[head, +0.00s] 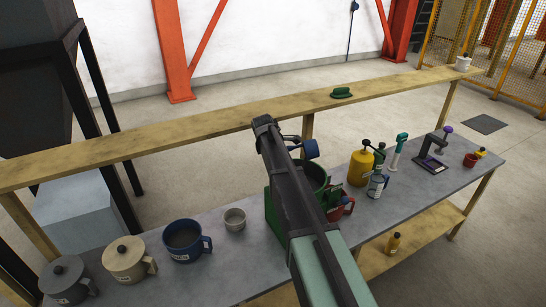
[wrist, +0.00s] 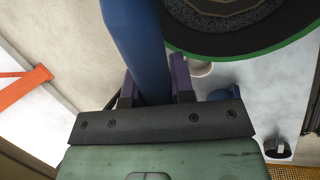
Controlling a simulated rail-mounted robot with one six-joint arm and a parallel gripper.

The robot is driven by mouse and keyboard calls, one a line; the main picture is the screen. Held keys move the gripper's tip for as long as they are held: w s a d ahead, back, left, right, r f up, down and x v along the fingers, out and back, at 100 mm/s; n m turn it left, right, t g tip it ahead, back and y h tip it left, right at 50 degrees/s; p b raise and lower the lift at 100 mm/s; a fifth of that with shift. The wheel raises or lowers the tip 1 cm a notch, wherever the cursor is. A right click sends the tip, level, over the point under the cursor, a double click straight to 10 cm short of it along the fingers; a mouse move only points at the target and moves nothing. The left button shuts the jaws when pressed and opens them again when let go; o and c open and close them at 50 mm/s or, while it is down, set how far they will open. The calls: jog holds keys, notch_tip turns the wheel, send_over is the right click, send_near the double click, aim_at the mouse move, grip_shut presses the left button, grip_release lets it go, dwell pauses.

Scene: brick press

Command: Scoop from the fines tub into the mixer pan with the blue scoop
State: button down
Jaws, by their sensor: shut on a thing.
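My gripper (wrist: 156,88) is shut on the handle of the blue scoop (wrist: 138,45), between two purple fingers. In the head view the blue scoop (head: 311,149) shows beyond the end of my arm, above the mixer pan. The green-rimmed mixer pan (wrist: 261,47) has dark grey, grainy material in it. In the head view the pan (head: 316,177) is mostly hidden behind my arm. Three mug-like tubs stand at the left: an open blue one (head: 205,248), a lidded cream one (head: 125,262) and a lidded grey one (head: 70,284). Their labels are too small to read. The scoop's contents are hidden.
A small pale bowl (head: 235,220) stands between the blue tub and the pan. A red mug (head: 346,207), a yellow bottle (head: 360,168) and several other items stand to the right. A raised wooden shelf (head: 220,130) runs behind the bench with a green object (head: 341,93) on it.

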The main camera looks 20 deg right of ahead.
jog(key=shift+f+h+b, duration=1)
jog(key=shift+h+b, duration=0.1)
jog(key=shift+b, duration=0.1)
jog(key=shift+g, duration=0.3)
